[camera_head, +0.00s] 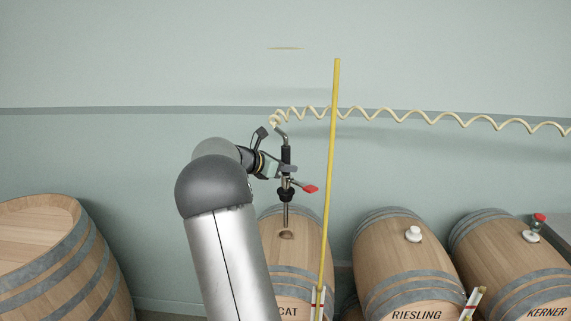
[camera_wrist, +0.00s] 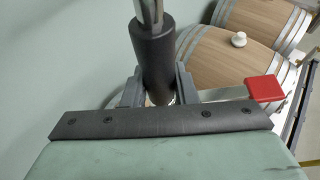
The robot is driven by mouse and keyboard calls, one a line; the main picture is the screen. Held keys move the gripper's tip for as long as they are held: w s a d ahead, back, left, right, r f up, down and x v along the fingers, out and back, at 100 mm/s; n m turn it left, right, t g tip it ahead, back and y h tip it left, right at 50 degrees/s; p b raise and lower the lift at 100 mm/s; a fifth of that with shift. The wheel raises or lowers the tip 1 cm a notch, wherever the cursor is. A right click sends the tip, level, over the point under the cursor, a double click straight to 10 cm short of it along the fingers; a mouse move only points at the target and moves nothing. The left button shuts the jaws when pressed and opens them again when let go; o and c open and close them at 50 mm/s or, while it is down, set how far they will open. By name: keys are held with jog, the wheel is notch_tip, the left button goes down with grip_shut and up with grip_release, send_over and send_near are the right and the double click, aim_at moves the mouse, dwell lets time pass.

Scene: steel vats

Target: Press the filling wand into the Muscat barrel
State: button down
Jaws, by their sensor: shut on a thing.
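The filling wand (camera_head: 286,155) has a dark grip, a black collar, a red-tipped lever and a thin steel tube pointing down. My gripper (camera_head: 284,170) is shut on the wand's dark grip and holds it about upright. The wand's grip also shows between my fingers in the wrist view (camera_wrist: 155,58). The Muscat barrel (camera_head: 302,255) lies below, its label partly hidden, with only "CAT" readable. The tube's lower end is at the open bung hole (camera_head: 286,235); I cannot tell how deep it sits. The black collar is clearly above the barrel.
A cream coiled hose (camera_head: 420,116) runs right from the wand's top. A yellow pole (camera_head: 331,170) stands just right of the wand. The Riesling barrel (camera_head: 400,265) has a white bung and the Kerner barrel (camera_head: 515,260) a red-topped fitting. Another barrel (camera_head: 60,250) stands left.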

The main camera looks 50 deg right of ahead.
aim_at(285, 212)
jog(key=shift+f+b, duration=0.3)
jog(key=shift+f, duration=0.6)
jog(key=shift+f+b, duration=3.4)
jog(key=shift+f, duration=2.2)
jog(key=shift+f+b, duration=0.7)
jog(key=shift+f, duration=1.05)
jog(key=c, duration=1.1)
grip_release()
jog(key=shift+a, duration=0.1)
jog(key=b+v, duration=0.2)
jog(key=v, duration=1.5)
jog(key=shift+r, duration=0.2)
